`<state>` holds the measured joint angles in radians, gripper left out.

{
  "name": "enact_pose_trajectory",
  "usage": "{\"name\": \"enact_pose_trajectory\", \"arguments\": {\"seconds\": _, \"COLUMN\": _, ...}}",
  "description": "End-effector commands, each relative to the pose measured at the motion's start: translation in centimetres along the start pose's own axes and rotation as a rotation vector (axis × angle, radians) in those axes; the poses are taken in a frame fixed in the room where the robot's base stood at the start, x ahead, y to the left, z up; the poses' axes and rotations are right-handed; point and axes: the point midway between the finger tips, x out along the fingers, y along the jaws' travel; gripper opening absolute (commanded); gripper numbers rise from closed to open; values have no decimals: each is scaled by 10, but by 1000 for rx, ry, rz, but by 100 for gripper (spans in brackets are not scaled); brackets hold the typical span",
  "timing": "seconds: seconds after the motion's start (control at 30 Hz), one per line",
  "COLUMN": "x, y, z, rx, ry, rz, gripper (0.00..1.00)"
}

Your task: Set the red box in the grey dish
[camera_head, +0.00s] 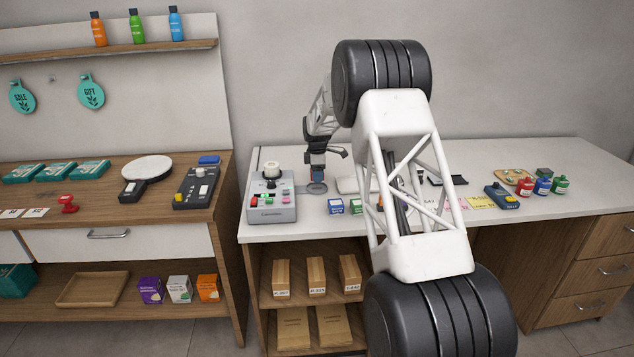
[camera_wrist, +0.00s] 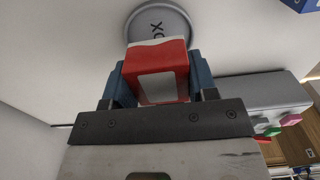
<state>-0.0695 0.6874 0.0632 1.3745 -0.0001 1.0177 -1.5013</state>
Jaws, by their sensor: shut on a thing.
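The red box (camera_wrist: 158,75), with a white panel and a white end, is between the two blue fingers of my gripper (camera_wrist: 160,80) in the wrist view. My gripper is shut on it. The round grey dish (camera_wrist: 137,22), with dark lettering, shows just beyond the box, and the box overlaps its edge in the picture. In the head view my gripper (camera_head: 318,172) is low over the white counter at the grey dish (camera_head: 316,189). I cannot make out the red box in the head view, nor tell how high it is above the dish.
A grey device (camera_head: 271,207) with coloured buttons stands close left of the dish. A blue box (camera_head: 336,206) and a green box (camera_head: 355,207) stand to the right. My arm hides part of the counter. Small bottles (camera_head: 542,186) stand farther right.

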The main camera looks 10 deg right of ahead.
Motion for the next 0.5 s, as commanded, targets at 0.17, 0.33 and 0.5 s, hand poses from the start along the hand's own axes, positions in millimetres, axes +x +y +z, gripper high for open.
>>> {"name": "enact_pose_trajectory", "arguments": {"seconds": 0.17, "x": -1, "y": 1, "z": 0, "rx": 0, "ry": 0, "rz": 1, "gripper": 28}}
{"name": "enact_pose_trajectory", "arguments": {"seconds": 0.33, "x": 0, "y": 1, "z": 0, "rx": 0, "ry": 0, "rz": 1, "gripper": 28}}
{"name": "enact_pose_trajectory", "arguments": {"seconds": 0.5, "x": 11, "y": 1, "z": 0, "rx": 0, "ry": 0, "rz": 1, "gripper": 28}}
